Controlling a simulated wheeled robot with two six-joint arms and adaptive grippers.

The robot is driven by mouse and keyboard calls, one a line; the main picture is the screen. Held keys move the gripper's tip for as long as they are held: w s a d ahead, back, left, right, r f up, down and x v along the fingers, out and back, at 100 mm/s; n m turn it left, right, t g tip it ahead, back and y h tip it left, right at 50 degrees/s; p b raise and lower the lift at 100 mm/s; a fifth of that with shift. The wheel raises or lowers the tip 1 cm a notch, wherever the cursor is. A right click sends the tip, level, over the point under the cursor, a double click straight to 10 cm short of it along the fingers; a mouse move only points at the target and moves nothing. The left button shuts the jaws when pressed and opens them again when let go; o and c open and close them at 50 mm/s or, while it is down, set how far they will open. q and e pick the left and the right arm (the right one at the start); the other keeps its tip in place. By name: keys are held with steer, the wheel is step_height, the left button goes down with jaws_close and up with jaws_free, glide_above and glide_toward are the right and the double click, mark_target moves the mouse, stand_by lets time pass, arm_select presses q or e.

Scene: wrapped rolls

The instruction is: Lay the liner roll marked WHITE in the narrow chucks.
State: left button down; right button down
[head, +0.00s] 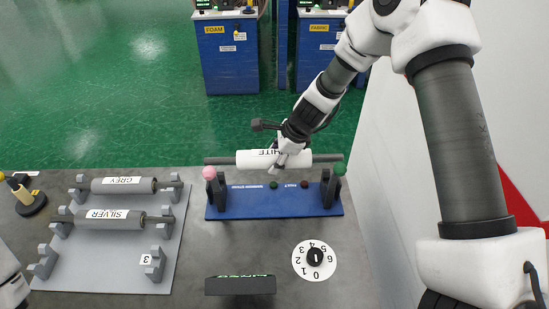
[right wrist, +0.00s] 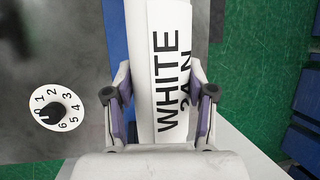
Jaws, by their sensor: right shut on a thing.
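The white liner roll (head: 255,159), marked WHITE, lies level across the picture, its grey core ends sticking out at both sides. My right gripper (head: 290,152) is shut on it near its middle; the right wrist view also shows the jaws on either side of the roll (right wrist: 172,75). The roll is over the back of a blue stand (head: 270,203) with two dark uprights. The left upright (head: 216,192) has a pink knob, the right one (head: 329,190) a green knob. The core ends appear above the uprights; the exact gap cannot be told. My left gripper is out of view.
A grey rack (head: 105,270) at left bears the GREY roll (head: 124,185) and the SILVER roll (head: 110,220). A numbered dial (head: 315,259) and a dark block (head: 240,285) are in front of the stand. Blue bins (head: 228,60) stand beyond the table.

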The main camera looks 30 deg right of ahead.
mark_target(293, 162)
steer(key=shift+f+b, duration=4.6)
steer(key=shift+f, duration=0.2)
steer(key=shift+c, duration=1.5)
jaws_free()
steer(key=v, duration=1.2)
steer(key=shift+s, duration=0.1)
